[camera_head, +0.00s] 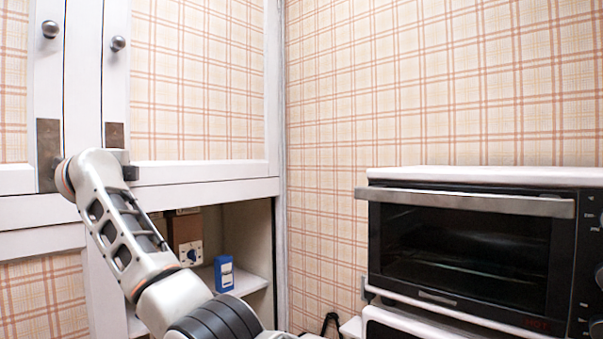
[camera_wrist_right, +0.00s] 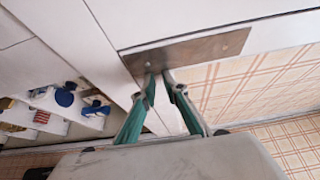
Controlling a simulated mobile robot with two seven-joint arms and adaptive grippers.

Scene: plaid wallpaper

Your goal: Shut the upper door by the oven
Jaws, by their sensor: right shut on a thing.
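The upper cabinet door (camera_head: 198,80) to the left of the oven has a plaid panel, a white frame, a round knob (camera_head: 117,43) and a brown metal plate (camera_head: 114,134) at its lower left. It looks nearly flush with the cabinet; I cannot tell whether a small gap remains. My right arm reaches up to its lower left corner, its fingers mostly hidden in the head view. In the right wrist view, my right gripper (camera_wrist_right: 158,76) has its fingertips close together at the edge of a brown metal plate (camera_wrist_right: 190,50). My left gripper is out of view.
A toaster oven (camera_head: 465,250) stands at the right. Another upper door with a knob (camera_head: 50,29) is at the far left. Below the doors, an open shelf holds a blue box (camera_head: 224,273) and a brown item (camera_head: 186,237). The plaid wall between is clear.

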